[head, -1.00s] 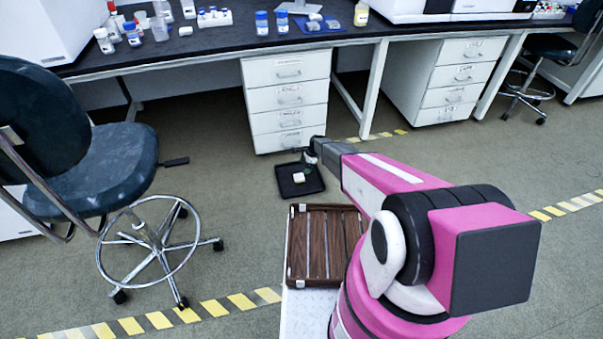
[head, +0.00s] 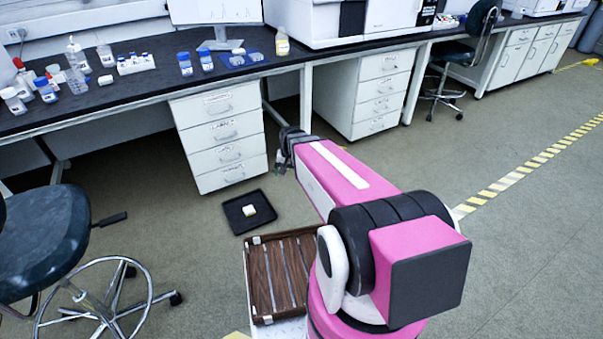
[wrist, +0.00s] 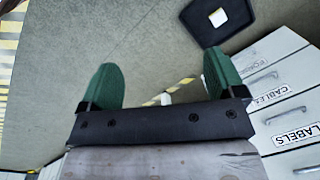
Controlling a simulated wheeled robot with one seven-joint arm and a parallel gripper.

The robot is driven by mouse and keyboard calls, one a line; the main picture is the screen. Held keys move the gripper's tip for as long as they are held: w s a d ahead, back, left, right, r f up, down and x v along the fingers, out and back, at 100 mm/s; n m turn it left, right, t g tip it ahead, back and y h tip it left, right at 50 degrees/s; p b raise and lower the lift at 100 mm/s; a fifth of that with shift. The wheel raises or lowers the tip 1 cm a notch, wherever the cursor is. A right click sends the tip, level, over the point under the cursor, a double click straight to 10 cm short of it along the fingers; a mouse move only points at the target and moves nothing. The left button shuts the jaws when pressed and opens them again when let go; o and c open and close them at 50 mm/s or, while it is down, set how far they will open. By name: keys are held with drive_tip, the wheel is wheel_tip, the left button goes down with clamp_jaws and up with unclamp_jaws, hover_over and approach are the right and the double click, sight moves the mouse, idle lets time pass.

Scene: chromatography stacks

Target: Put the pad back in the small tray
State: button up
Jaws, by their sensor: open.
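A small white pad (head: 249,211) lies in the small black tray (head: 262,225) on the floor, in front of the drawer unit. It rests inside the rim, near the middle, and touches nothing else that I can see. The pad (wrist: 218,17) and the tray (wrist: 195,32) also show at the top right of the wrist view. My gripper (head: 281,168) is up and to the right of the tray in the head view, apart from it. In the wrist view its two green fingers (wrist: 160,78) are spread wide with only floor between them.
A slatted wooden tray (head: 261,290) sits beside my arm's base. A white drawer unit (head: 218,137) stands under the bench right behind the black tray. A dark chair (head: 45,235) is at the left. Bottles and blue mats (head: 243,59) are on the bench. Open floor lies at the right.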

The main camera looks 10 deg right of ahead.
drive_tip(key=s+d+r+n+h, duration=0.1)
drive_tip(key=s+d+r+n, duration=0.2)
drive_tip(key=s+r, duration=0.4)
drive_tip(key=shift+s+d+r, duration=0.25)
drive_tip(key=shift+s, duration=0.9)
